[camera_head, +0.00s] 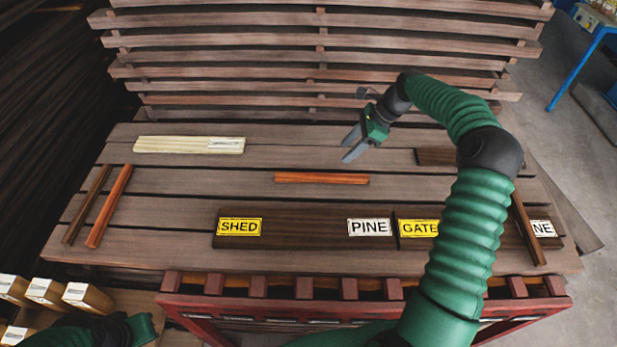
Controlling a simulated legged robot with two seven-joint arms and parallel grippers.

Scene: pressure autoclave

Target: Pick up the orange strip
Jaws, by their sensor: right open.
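An orange strip (322,178) lies flat and crosswise on the slatted wooden bench, near its middle. A second orange-red strip (109,206) lies slanted at the bench's left, beside a dark brown strip (87,204). My right gripper (352,147) is open and empty, above the bench, up and to the right of the middle orange strip and apart from it. Part of my left arm shows in green and black at the bottom left corner; its fingertips cannot be made out.
A pale plank (175,144) lies at the back left. Dark boards with labels SHED (239,227), PINE and GATE (419,228) lie along the front; my right arm covers part of them. Stacked slats (225,58) stand behind. Light wood blocks (47,291) sit bottom left.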

